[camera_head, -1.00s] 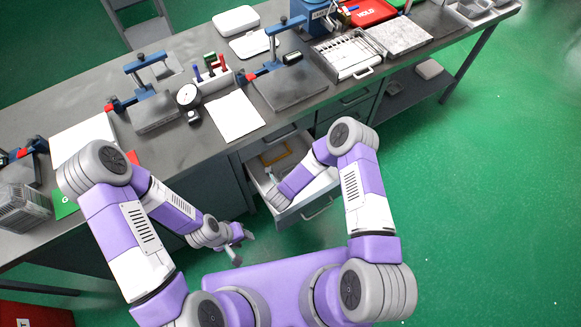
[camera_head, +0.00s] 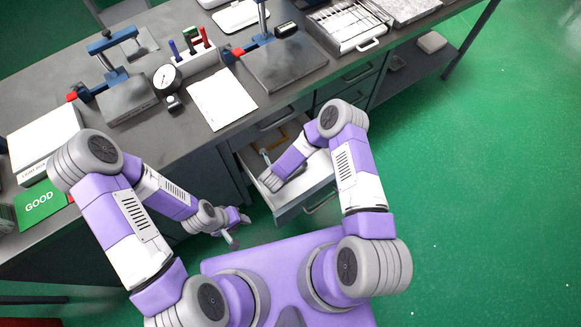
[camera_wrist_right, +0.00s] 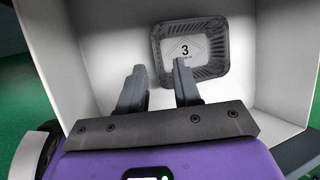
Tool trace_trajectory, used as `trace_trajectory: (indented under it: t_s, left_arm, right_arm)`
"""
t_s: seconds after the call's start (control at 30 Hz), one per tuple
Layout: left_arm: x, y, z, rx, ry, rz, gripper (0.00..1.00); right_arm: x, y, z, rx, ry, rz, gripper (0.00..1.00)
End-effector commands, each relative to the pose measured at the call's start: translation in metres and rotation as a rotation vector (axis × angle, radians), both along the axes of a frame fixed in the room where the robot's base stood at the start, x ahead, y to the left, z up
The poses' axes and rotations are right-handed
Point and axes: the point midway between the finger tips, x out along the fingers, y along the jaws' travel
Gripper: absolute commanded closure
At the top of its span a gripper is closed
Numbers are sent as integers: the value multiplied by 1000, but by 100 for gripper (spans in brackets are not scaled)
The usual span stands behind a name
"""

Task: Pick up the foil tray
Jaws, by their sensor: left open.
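The foil tray (camera_wrist_right: 213,72) is a dark grey, ribbed rectangular tray with a "3" on its pale bottom. It lies in a white-walled open drawer (camera_wrist_right: 88,50) in the right wrist view. My right gripper (camera_wrist_right: 158,66) is open there; one finger shows left of the tray's left rim and the other overlaps the tray's lower left part. I cannot tell whether they touch it. My left gripper (camera_head: 236,226) is open and empty, left of the drawer.
The workbench (camera_head: 215,135) above the drawer holds a white sheet (camera_head: 221,98), a dial gauge (camera_head: 166,78), a pen holder (camera_head: 190,62) and clamp stands. A yellowish object (camera_head: 280,145) lies at the drawer's back. Green floor is free to the right.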

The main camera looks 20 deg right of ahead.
Motion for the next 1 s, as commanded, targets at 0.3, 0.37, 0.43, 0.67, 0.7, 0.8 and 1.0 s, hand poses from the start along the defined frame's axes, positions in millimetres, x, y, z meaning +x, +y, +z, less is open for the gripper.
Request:
trace_trajectory:
  t_s: [0.3,0.37,0.43,0.67,0.7,0.8,1.0]
  left_arm:
    - [0,0,-20,0,-1,0,57]
    - [0,0,-22,0,0,0,57]
    - [0,0,-23,0,0,0,57]
    - [0,0,-22,0,0,0,57]
    - [0,0,-22,0,0,0,57]
    - [0,0,-22,0,0,0,57]
    - [0,0,-22,0,0,0,57]
  right_arm:
    - [25,-2,-39,-1,-1,-2,67]
    - [27,-2,-44,0,0,0,67]
    - [29,-3,-47,0,0,1,67]
    - [30,-3,-46,0,0,1,67]
    - [30,-3,-46,0,0,1,73]
    - [30,-3,-46,0,0,1,89]
    - [30,-3,-46,0,0,0,100]
